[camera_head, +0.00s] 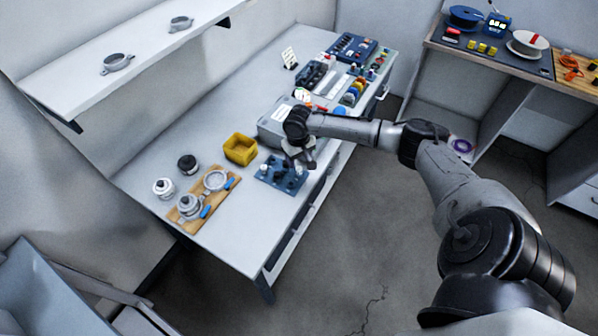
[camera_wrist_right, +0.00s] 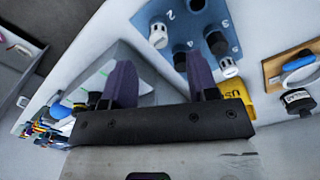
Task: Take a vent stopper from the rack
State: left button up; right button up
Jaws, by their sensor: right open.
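The blue rack (camera_head: 265,178) lies on the white workbench below my right gripper. It also shows at the top of the right wrist view (camera_wrist_right: 177,14), with white numbers on it. Several black and white stoppers stand on it, among them a white one (camera_wrist_right: 158,36) and a black one (camera_wrist_right: 216,42). I cannot tell which are the vent stoppers. My right gripper (camera_head: 297,164) hangs over the rack and partly hides it. In the wrist view its two dark fingers (camera_wrist_right: 161,75) are apart with no stopper between them. My left gripper is not in view.
A yellow bin (camera_head: 240,149) stands beside the rack. A wooden board (camera_head: 220,198) with metal rings and blue-handled tools lies nearby. A grey box (camera_head: 272,128) and crowded parts stand behind my gripper.

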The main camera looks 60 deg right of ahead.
aim_at(299, 169)
jog(key=shift+d+f+b, duration=0.1)
jog(key=shift+f+b, duration=0.5)
jog(key=shift+f, duration=2.45)
jog(key=shift+c, duration=0.5)
jog(key=c, duration=0.9)
